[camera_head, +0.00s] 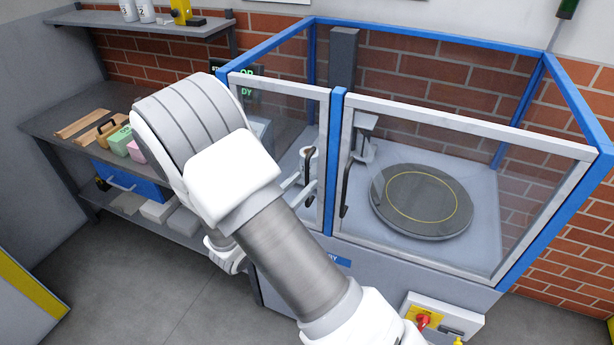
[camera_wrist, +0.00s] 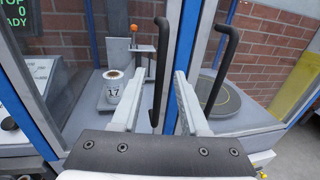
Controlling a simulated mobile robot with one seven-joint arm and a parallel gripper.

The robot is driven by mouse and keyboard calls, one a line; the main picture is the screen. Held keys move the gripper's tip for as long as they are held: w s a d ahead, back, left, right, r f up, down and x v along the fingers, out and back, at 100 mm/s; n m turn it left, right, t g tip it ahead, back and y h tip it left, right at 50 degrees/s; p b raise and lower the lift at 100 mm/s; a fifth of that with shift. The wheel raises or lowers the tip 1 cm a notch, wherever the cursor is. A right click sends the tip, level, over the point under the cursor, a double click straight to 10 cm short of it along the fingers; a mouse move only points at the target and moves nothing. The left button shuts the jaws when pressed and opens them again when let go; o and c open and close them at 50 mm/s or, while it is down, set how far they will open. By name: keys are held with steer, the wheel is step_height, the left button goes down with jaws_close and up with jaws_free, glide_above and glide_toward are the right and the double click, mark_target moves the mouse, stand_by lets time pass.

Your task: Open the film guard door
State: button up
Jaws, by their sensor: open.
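The guarded machine has two clear doors in pale frames, both looking shut: a narrow left door (camera_head: 279,83) and a wide right door (camera_head: 468,127). No label shows which is the film guard door. The left door has a black bar handle (camera_head: 308,165), also in the wrist view (camera_wrist: 161,70). The right door has a similar handle (camera_head: 345,190), also in the wrist view (camera_wrist: 223,62). My gripper (camera_wrist: 160,75) is open, its two fingers on either side of the left handle in the wrist view. I see no finger touching it. My arm hides part of the left door.
Behind the doors are a white cup-like item marked 17 (camera_wrist: 113,92) and a dark round turntable (camera_head: 421,201). A blue post (camera_head: 334,150) stands between the doors. A workbench with boxes (camera_head: 117,141) is at left. Grey floor (camera_head: 130,270) is open in front.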

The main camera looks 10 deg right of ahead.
steer(key=shift+x, duration=1.35)
jaws_close()
stand_by(0.4)
